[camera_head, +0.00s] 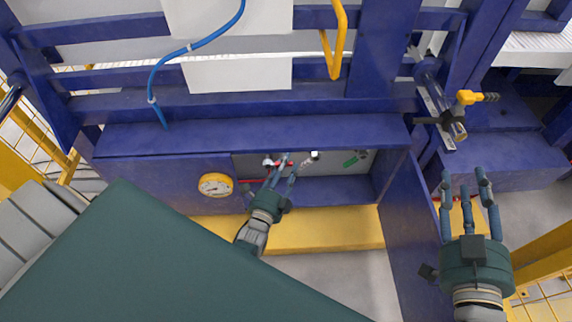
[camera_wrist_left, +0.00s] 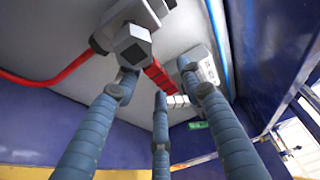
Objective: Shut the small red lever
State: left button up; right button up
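The small red lever (camera_wrist_left: 157,75) shows in the left wrist view as a short red ribbed handle beside a grey valve fitting (camera_wrist_left: 132,45). In the head view the lever (camera_head: 284,164) is a small red spot inside the open blue cabinet, partly hidden by fingers. My left gripper (camera_head: 281,168) reaches into the cabinet with its fingers spread around the lever area; in the left wrist view its fingertips (camera_wrist_left: 158,88) are apart. I cannot tell whether a finger touches the lever. My right gripper (camera_head: 466,187) is open and empty outside the cabinet, at the right.
A red pipe (camera_wrist_left: 45,80) leads to the fitting. A round yellow gauge (camera_head: 215,185) sits on the cabinet front, left of the opening. The open cabinet door (camera_head: 408,235) stands between my two grippers. A yellow-handled valve (camera_head: 468,98) is at the upper right.

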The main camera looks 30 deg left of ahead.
pick_arm(q)
jog(key=s+d, duration=0.1)
jog(key=s, duration=1)
jog(key=shift+s+d, duration=0.3)
jog(key=shift+d, duration=0.1)
